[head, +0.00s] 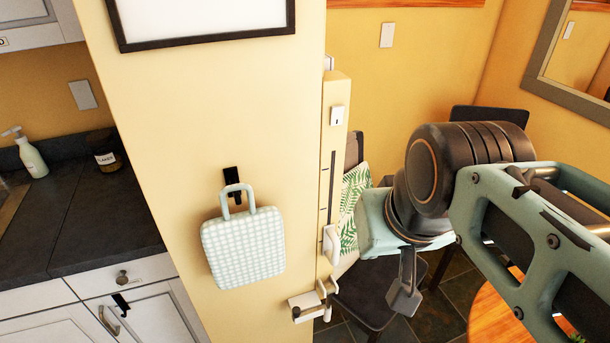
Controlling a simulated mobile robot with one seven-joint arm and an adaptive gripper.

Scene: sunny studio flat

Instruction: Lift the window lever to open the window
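A cream upright panel (337,100) with a thin dark vertical slot runs along the edge of the wall pillar. A white lever-like handle (330,245) sits at the low end of this slot. No window pane is clearly in view. My gripper (404,292) hangs to the right of the panel, pointing down, apart from the handle in the picture. One dark finger shows below its pale green body; the other finger is hidden, so I cannot tell its opening. Nothing is seen held in it.
A checked pale bag (243,246) hangs from a black hook (232,178) on the pillar. A white bracket-like fitting (307,306) juts out below the handle. Dark chairs, one with a leaf-patterned cushion (353,205), and a round wooden table (492,318) stand behind and below my arm.

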